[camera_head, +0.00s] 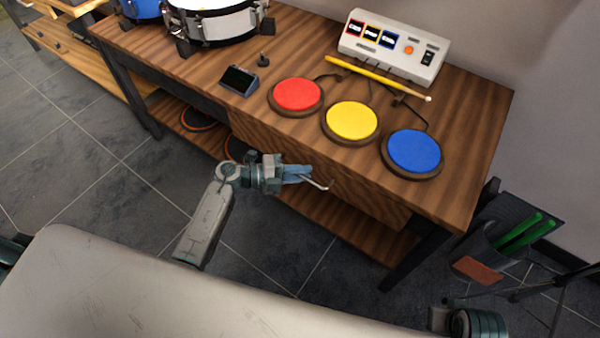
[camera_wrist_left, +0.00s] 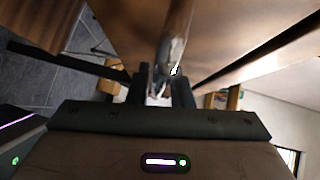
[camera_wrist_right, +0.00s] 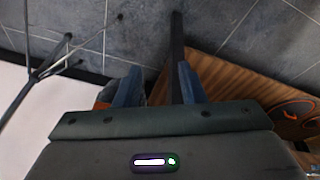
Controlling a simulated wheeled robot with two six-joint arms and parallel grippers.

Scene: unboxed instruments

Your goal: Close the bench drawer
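The wooden bench drawer (camera_head: 345,190) is under the front edge of the bench top. Its front panel shows, but the inside is hidden; how far it stands out is hard to tell. A thin silver handle (camera_head: 318,184) is on its front. My left gripper (camera_head: 303,176) is at this handle. In the left wrist view the silver bar of the handle (camera_wrist_left: 172,50) runs between the left fingers (camera_wrist_left: 163,88), which appear closed on it. My right gripper (camera_wrist_right: 157,82) is open and empty, away from the drawer, over the floor beside the bench.
Red (camera_head: 297,94), yellow (camera_head: 351,120) and blue (camera_head: 414,151) pads lie on the bench top (camera_head: 300,45). A white control box (camera_head: 393,48), a yellow stick (camera_head: 365,75) and a snare drum (camera_head: 215,22) are also there. A holder with green sticks (camera_head: 515,235) is at the bench's right end.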

